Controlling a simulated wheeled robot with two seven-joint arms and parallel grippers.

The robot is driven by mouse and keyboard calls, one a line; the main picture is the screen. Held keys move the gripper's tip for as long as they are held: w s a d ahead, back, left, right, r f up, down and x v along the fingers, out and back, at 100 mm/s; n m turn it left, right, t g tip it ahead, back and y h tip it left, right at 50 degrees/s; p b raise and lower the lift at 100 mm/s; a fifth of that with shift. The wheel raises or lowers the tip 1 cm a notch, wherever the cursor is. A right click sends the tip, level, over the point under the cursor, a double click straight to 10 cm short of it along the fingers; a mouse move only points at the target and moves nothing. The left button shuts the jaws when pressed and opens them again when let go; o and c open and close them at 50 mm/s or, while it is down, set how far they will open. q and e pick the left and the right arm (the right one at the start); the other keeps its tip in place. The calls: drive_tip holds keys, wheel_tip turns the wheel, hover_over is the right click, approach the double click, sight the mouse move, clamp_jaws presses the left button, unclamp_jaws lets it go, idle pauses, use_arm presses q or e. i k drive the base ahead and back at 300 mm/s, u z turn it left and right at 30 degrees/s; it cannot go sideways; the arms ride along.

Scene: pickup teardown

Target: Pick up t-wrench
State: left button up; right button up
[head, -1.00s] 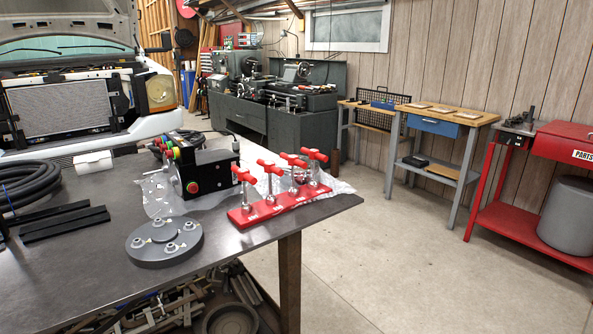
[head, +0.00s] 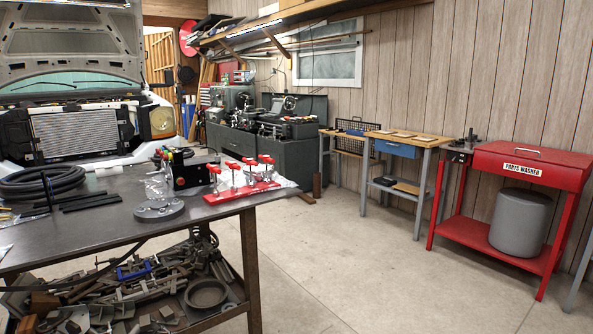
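Several T-wrenches with red T-handles (head: 249,162) stand upright in a red rack (head: 241,193) near the right end of the dark metal table. Their shafts are small in this view, and the sockets are hard to make out. A round grey plate with bolts (head: 157,210) lies on the table just left of the rack. Neither of my grippers shows in the head view.
Coiled black hose (head: 40,184) lies at the left. Loose parts fill the shelf below. Open concrete floor (head: 340,255) lies right of the table, towards a red parts washer (head: 533,165).

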sight(250, 162)
drive_tip(key=z, duration=0.7)
drive_tip(key=i, duration=2.3)
drive_tip(key=u, duration=0.85)
